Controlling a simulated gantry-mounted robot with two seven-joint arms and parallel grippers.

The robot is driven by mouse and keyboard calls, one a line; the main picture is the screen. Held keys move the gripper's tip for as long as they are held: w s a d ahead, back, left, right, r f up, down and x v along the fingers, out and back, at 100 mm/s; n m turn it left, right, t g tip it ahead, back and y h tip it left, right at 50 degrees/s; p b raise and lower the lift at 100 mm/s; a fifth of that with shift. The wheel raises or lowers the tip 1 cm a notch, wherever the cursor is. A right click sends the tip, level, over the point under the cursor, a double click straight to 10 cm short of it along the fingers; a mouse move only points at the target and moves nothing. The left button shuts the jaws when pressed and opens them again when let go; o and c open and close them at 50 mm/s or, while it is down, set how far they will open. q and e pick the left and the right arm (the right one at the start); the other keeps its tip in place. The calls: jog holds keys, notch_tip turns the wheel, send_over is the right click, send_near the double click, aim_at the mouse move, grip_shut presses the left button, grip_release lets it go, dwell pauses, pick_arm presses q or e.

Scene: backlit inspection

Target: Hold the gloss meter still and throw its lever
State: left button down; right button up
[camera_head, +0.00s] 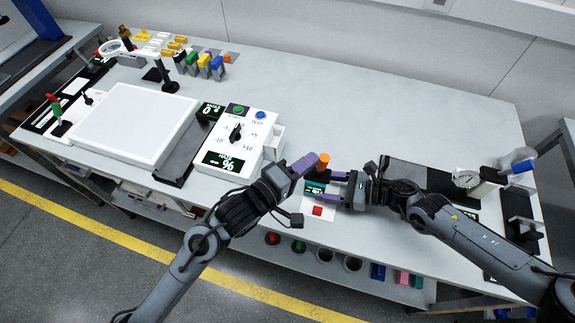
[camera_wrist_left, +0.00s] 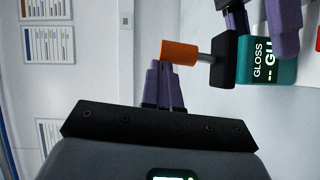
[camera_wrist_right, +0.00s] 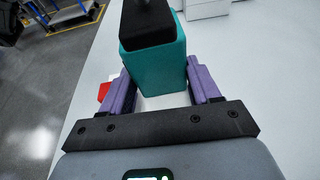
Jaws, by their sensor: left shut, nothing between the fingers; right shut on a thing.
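The gloss meter (camera_head: 315,188) is a teal block near the table's front edge, with a lever (camera_head: 323,160) ending in an orange knob. The left wrist view shows its teal face with "GLOSS" lettering (camera_wrist_left: 262,62), a black hub (camera_wrist_left: 222,60) and the orange knob (camera_wrist_left: 180,52) on a grey rod. My right gripper (camera_head: 322,188) is shut on the meter's body, one finger on each side, as the right wrist view (camera_wrist_right: 162,88) shows. My left gripper (camera_head: 318,160) is shut and empty. Its fingertips (camera_wrist_left: 165,68) are right at the knob; whether they touch is unclear.
A white control box (camera_head: 240,140) with a dial stands to the left, beside a white light panel (camera_head: 135,122). A dark mat (camera_head: 410,172) and a gauge stand (camera_head: 467,179) are to the right. A red square (camera_head: 317,211) lies in front of the meter. The table's back middle is clear.

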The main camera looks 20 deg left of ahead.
aim_at(324, 167)
pick_arm(q)
jog(key=shift+w+d+r+m+g+y, duration=0.15)
jog(key=shift+d+m+g+y, duration=0.15)
jog(key=shift+d+m, duration=0.3)
jog(key=shift+s+d+r+m+g+y, duration=0.1)
jog(key=shift+d+m+g+y, duration=0.1)
jog(key=shift+d+m+g, duration=0.35)
jog(key=shift+w+d, duration=0.1)
jog(key=shift+d, duration=0.55)
jog(key=shift+d+f, duration=0.1)
jog(key=shift+d, duration=0.05)
jog(key=v, duration=0.7)
jog(key=shift+s, duration=0.3)
pick_arm(e)
jog(key=o, duration=0.9)
